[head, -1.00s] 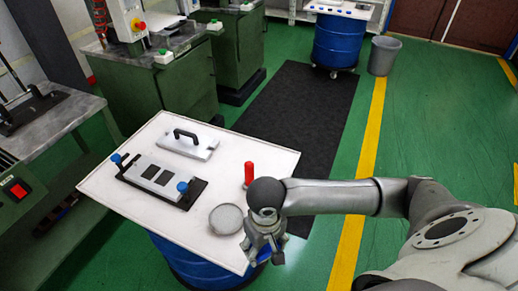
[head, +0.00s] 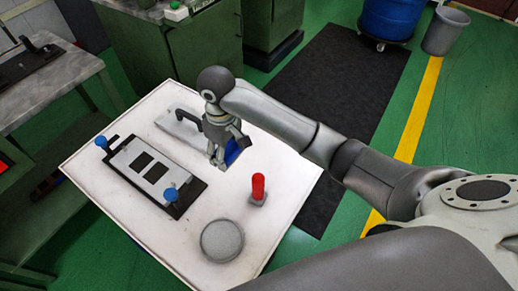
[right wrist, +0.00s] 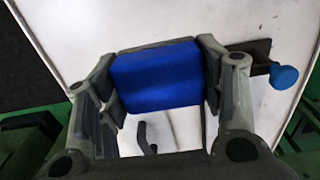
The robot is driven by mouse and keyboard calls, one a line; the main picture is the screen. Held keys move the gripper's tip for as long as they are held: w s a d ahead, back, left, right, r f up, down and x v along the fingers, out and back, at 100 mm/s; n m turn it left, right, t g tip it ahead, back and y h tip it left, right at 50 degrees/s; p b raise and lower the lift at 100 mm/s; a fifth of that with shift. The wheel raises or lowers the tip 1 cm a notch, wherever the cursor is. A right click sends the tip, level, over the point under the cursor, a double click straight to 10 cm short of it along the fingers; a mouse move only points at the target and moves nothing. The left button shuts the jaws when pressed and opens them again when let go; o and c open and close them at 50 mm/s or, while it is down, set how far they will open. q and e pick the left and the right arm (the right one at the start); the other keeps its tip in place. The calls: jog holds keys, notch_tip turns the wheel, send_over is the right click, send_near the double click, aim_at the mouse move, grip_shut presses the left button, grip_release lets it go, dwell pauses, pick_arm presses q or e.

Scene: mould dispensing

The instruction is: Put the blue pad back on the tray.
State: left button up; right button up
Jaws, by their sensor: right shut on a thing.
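The blue pad (head: 232,152) is between the fingers of my right gripper (head: 220,155), which is shut on it. In the right wrist view the pad (right wrist: 158,78) fills the gap between the two fingers of the gripper (right wrist: 156,70). The head view shows the pad partly hidden by the gripper. The white tray (head: 285,190) is a flat, tilted-looking square top under the gripper. The gripper is over its far right part, beside the handled plate. I cannot tell whether the pad touches the tray. My left gripper is not in view.
On the tray are a grey plate with a black handle (head: 182,128), a black mould base with blue knobs (head: 190,196), a red-handled stamp (head: 258,187) and a round grey dish (head: 222,241). Bare white surface lies right of the gripper. A black mat (head: 340,90) lies beyond.

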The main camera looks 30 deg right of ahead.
jog(key=w+d+f+p, duration=0.1)
jog(key=w+d+f, duration=0.15)
jog(key=d, duration=0.65)
send_over(267, 157)
jog(key=a, duration=0.1)
notch_tip(267, 157, down, 6)
jog(key=shift+r+p, duration=0.1)
jog(key=shift+p, duration=0.2)
jog(key=shift+d+f, duration=0.1)
jog(key=shift+f, duration=0.1)
jog(key=f, duration=0.3)
jog(key=shift+d+f, duration=0.15)
jog(key=shift+d, duration=0.25)
jog(key=shift+w+f, duration=0.1)
jog(key=shift+f, duration=0.2)
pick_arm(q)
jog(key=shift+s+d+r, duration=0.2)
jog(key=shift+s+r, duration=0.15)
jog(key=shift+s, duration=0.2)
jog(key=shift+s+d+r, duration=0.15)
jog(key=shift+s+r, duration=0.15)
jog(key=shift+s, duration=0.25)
pick_arm(e)
jog(key=shift+f, duration=0.1)
jog(key=o, duration=1)
jog(key=shift+f, duration=0.1)
